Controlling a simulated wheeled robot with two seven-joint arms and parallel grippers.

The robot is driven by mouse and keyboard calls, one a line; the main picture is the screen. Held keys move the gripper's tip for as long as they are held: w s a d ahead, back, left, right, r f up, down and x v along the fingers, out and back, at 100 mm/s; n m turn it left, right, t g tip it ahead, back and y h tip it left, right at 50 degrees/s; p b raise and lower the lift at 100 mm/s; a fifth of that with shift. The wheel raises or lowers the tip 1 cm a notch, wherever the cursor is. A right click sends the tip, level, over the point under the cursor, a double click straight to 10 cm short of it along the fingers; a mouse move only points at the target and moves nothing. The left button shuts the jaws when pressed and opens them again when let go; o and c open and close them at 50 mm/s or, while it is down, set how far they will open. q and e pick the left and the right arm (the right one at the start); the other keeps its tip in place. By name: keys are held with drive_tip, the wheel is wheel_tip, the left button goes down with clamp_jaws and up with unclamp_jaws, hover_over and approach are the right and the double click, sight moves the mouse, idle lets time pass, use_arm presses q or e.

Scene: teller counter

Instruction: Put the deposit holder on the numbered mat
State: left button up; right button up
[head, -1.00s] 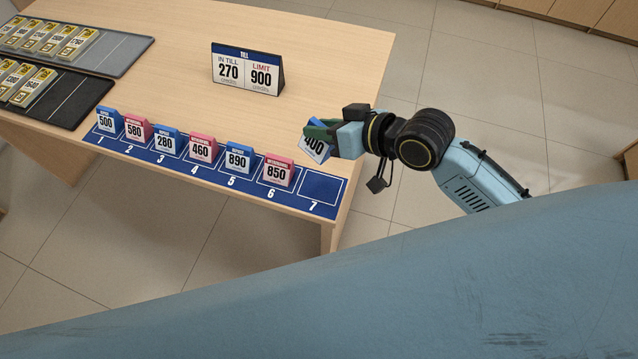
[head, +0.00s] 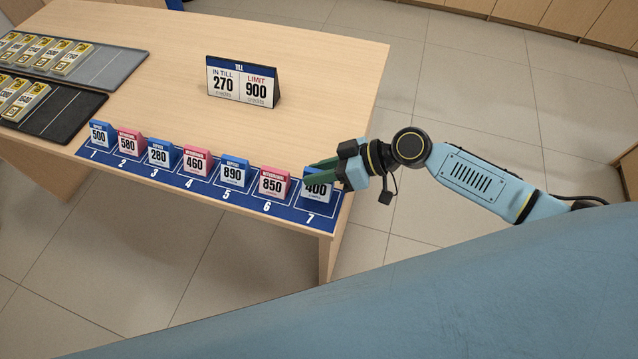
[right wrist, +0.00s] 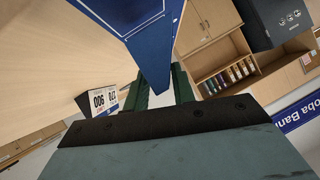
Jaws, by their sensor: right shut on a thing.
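The blue deposit holder (head: 317,191) marked 400 stands upright over space 7 at the right end of the blue numbered mat (head: 291,212). I cannot tell whether its base touches the mat. My right gripper (head: 322,174) is shut on the holder's upper part, reaching in from the right. In the right wrist view the holder's blue side (right wrist: 150,60) sits between the green fingers, with part of the mat (right wrist: 115,12) beyond it. My left gripper is not in view.
Spaces 1 to 6 hold blue and red holders; the red 850 holder (head: 272,183) is close to the left of my gripper. A till sign (head: 241,82) stands farther back. Trays (head: 130,68) of yellow-marked bundles lie at the far left. The table's middle is clear.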

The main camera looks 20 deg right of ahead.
drive_tip(key=shift+f+b, duration=0.4)
drive_tip(key=shift+f, duration=1.6)
clamp_jaws()
drive_tip(key=o, duration=1)
unclamp_jaws()
drive_tip(key=shift+o, duration=0.2)
